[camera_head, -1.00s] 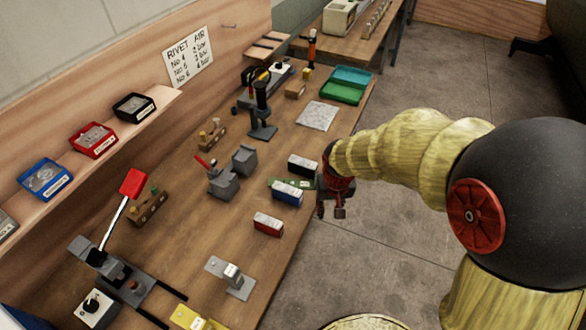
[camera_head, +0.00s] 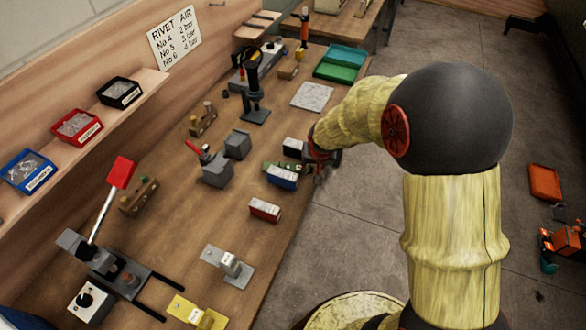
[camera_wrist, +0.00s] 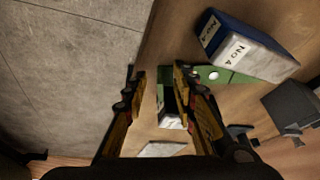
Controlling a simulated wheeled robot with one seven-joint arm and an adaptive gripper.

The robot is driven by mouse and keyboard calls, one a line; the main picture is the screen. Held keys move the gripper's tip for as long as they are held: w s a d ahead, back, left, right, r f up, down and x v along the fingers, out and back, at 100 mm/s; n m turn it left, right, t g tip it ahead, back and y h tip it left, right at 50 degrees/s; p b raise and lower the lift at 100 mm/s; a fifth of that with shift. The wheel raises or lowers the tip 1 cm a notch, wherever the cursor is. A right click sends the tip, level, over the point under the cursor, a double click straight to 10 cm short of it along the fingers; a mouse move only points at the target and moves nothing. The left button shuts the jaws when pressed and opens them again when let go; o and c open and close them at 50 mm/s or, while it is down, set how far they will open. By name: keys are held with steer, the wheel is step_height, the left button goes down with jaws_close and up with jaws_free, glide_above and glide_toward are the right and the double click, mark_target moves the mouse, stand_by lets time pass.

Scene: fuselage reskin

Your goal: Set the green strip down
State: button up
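The green strip (camera_head: 272,166) is at the bench's right edge, between the black-and-white box (camera_head: 292,147) and the blue-and-white box (camera_head: 283,177). In the wrist view the green strip (camera_wrist: 241,77) passes behind one finger, and its end shows between the fingers. My gripper (camera_wrist: 160,75) is open, with bench wood visible between the left finger and the strip. The fingers do not appear closed on it. In the head view my gripper (camera_head: 322,168) is low beside the bench edge. I cannot tell whether the strip lies fully flat.
A red-and-white box (camera_head: 264,210) stands nearer on the bench (camera_head: 190,235). A pale sheet (camera_head: 312,97) and a green tray (camera_head: 336,73) are farther back. Floor lies right of the bench edge.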

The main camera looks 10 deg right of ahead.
steer(key=shift+w+f, duration=0.2)
steer(key=shift+f, duration=0.1)
steer(key=shift+c, duration=1.1)
jaws_close()
